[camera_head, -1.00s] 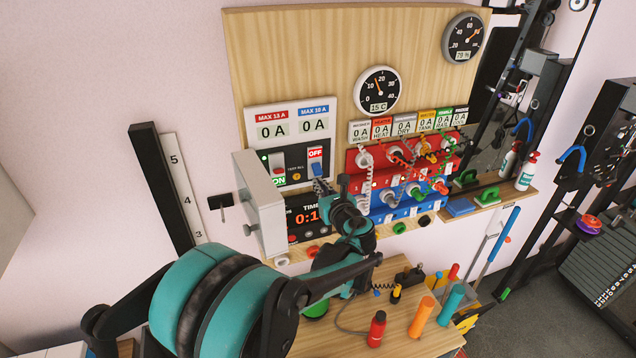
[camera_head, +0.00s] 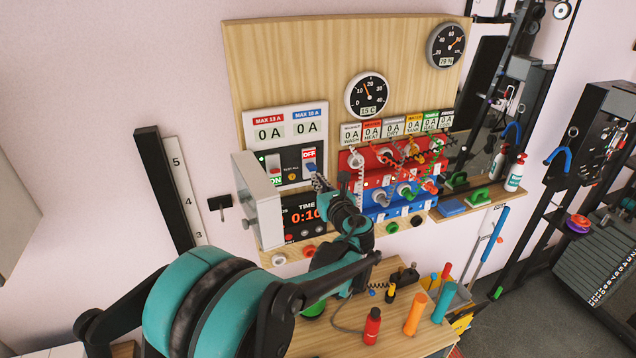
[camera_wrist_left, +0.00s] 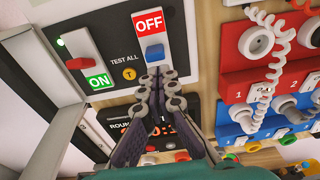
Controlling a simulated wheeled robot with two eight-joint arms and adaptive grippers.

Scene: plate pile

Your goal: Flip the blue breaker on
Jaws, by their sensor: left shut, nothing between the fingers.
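The blue breaker (camera_head: 311,166) is a blue lever on the black panel at the upper left of the board, below a red OFF label (camera_head: 309,154). In the left wrist view the blue lever (camera_wrist_left: 155,52) sits directly under the large OFF label (camera_wrist_left: 149,24). My left gripper (camera_head: 319,182) is shut and empty, its fingertips (camera_wrist_left: 160,72) just below the blue lever in the picture. I cannot tell whether they touch it. The neighbouring red breaker (camera_wrist_left: 78,63) shows a green ON label (camera_wrist_left: 98,81). My right gripper is not in view.
A grey cabinet door (camera_head: 256,199) stands open left of the panel. A timer display (camera_head: 304,213) lies below the breakers, partly hidden by my arm. Red and blue socket blocks with plugs and cords (camera_head: 394,170) are to the right. Tools (camera_head: 416,313) stand on the lower bench.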

